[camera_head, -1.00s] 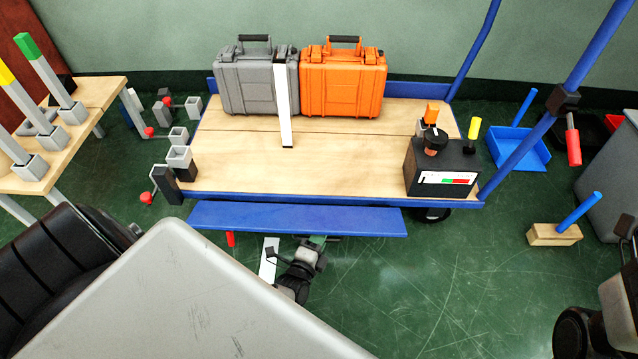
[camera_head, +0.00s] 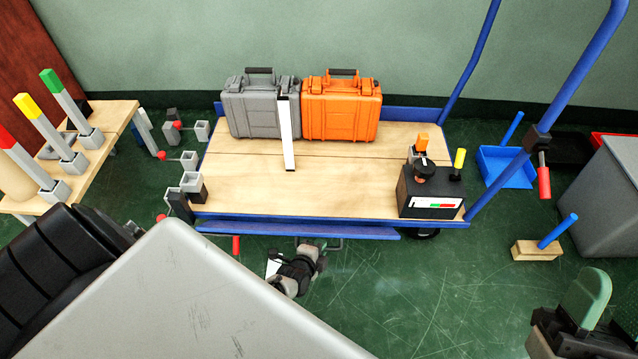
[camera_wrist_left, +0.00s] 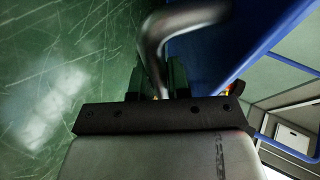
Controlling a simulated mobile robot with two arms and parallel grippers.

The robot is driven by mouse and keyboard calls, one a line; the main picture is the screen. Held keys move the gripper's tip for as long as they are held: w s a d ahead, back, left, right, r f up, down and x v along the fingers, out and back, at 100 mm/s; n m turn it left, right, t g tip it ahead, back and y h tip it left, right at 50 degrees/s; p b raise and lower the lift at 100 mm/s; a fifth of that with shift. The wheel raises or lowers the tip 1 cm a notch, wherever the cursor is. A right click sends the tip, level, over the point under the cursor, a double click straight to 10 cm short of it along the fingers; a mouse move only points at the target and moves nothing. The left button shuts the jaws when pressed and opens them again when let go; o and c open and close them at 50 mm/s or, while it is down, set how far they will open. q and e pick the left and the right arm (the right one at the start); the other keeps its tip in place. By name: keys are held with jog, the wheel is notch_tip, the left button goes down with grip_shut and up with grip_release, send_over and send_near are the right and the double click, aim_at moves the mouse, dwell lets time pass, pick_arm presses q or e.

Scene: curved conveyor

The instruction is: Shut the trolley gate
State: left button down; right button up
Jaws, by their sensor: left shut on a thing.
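The trolley (camera_head: 330,211) has a wooden deck and blue frame. Its gate, a long blue panel (camera_head: 300,230), runs along the near side, now seen as a narrow strip just outside the deck edge. It fills the top middle of the left wrist view (camera_wrist_left: 220,55). A bent grey metal handle (camera_wrist_left: 168,28) is fixed to it. My left gripper (camera_head: 318,248) is below the panel, its fingers shut around the handle, as the left wrist view shows (camera_wrist_left: 162,82). My right gripper (camera_head: 588,305) is at the lower right, away from the trolley; its finger opening is unclear.
A grey case (camera_head: 252,108), an orange case (camera_head: 341,108) and a black control box (camera_head: 432,194) stand on the deck. Grey blocks with red knobs (camera_head: 192,183) line its left end. A side table (camera_head: 115,120) is at left. A wooden block (camera_head: 535,251) lies on the floor.

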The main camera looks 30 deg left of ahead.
aim_at(320, 230)
pick_arm(q)
jog(key=w+r+p, duration=0.1)
jog(key=w+a+r+p, duration=0.1)
jog(key=r, duration=0.1)
jog(key=w+r+p, duration=0.1)
jog(key=p, duration=0.1)
jog(key=shift+a+r, duration=0.25)
jog(key=shift+a, duration=0.1)
jog(key=shift+w+a+r, duration=0.25)
jog(key=shift+w+r, duration=0.05)
jog(key=shift+w, duration=0.1)
jog(key=shift+w+a+r, duration=0.35)
jog(key=shift+w, duration=0.15)
pick_arm(e)
jog(key=w+f+g+h, duration=0.2)
jog(key=f+g, duration=0.4)
jog(key=w+d+f+g+h, duration=0.1)
jog(key=w+f+g+h, duration=0.1)
jog(key=f+g, duration=0.4)
jog(key=shift+d+f+g+h, duration=0.2)
jog(key=shift+f+g+h, duration=0.1)
jog(key=shift+f+g, duration=0.15)
pick_arm(q)
jog(key=shift+w+r, duration=0.1)
jog(key=c, duration=1.1)
grip_release()
